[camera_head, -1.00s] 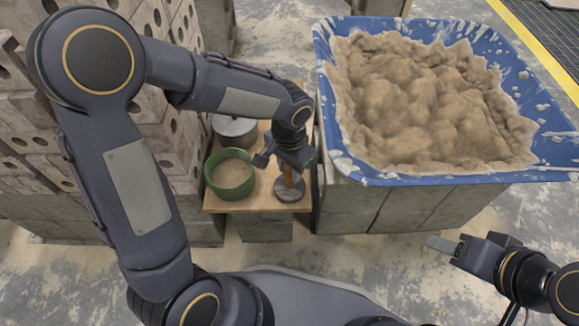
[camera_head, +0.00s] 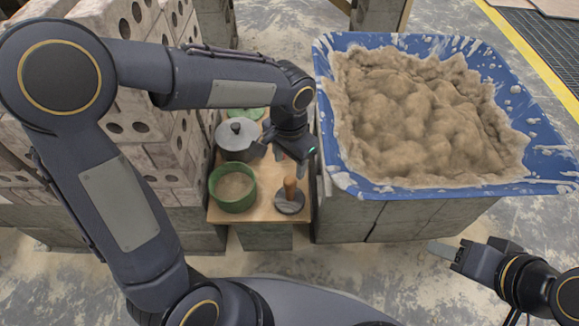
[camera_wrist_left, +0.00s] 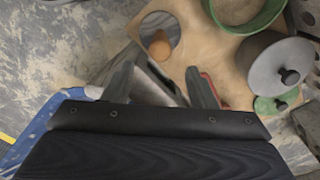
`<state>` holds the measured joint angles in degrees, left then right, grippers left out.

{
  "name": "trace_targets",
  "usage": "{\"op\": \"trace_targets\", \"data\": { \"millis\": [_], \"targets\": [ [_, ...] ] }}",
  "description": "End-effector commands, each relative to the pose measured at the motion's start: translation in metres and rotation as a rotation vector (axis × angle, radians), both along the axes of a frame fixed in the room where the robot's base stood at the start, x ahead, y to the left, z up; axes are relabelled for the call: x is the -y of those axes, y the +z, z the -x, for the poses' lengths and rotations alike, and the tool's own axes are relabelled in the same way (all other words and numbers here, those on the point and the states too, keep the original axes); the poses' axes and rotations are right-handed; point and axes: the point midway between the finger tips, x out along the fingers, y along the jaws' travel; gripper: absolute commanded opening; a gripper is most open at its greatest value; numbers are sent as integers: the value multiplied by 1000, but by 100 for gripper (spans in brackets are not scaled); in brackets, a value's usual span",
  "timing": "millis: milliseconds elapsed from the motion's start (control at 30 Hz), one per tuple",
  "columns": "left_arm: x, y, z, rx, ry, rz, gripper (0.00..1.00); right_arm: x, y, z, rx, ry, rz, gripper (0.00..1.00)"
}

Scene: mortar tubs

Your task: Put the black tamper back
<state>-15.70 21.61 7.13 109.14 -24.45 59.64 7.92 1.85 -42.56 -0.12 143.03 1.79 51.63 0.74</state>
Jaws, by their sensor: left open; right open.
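The tamper, a dark grey disc with an upright wooden handle (camera_head: 290,187), stands on the front right of a wooden board (camera_head: 262,214). It also shows in the left wrist view (camera_wrist_left: 174,26), beyond the fingertips. My left gripper (camera_head: 291,168) is open and empty, just behind and above the tamper, apart from its handle. In the left wrist view its two fingers (camera_wrist_left: 162,68) are spread with nothing between them. A small red thing (camera_wrist_left: 211,84) shows beside one finger, mostly hidden. My right gripper (camera_head: 444,249) is open and empty at the lower right.
A green tub (camera_head: 232,202) and a grey lidded pot (camera_head: 236,151) stand on the board left of the tamper. A green lid-like thing (camera_head: 245,114) lies behind. A blue mortar trough (camera_head: 345,183) stands right, and stacked blocks (camera_head: 120,125) rise left.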

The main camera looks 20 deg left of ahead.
Motion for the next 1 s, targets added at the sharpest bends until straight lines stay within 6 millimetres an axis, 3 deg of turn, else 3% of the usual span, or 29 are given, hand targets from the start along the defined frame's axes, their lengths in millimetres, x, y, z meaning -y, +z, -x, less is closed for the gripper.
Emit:
{"op": "trace_targets", "data": {
  "millis": [100, 400, 533, 667, 800, 1000],
  "targets": [
    [0, 21, -1, 3, 0, 1, 52, 0, 10, 0, 0, 0, 0, 47],
    [-2, 32, 1, 2, 3, 2, 52, 0, 12, 0, 0, 0, 0, 47],
    [-18, 44, 13, 26, 58, 37, 52, 0, 12, 0, 0, 0, 0, 47],
    [-51, 66, 44, 85, 188, 127, 52, 0, 12, 0, 0, 0, 0, 47],
    [-80, 80, 92, 173, 358, 250, 52, 0, 12, 0, 0, 0, 0, 47],
    [-93, 81, 142, 298, 548, 402, 52, 0, 12, 0, 0, 0, 0, 47]
  ]
}}
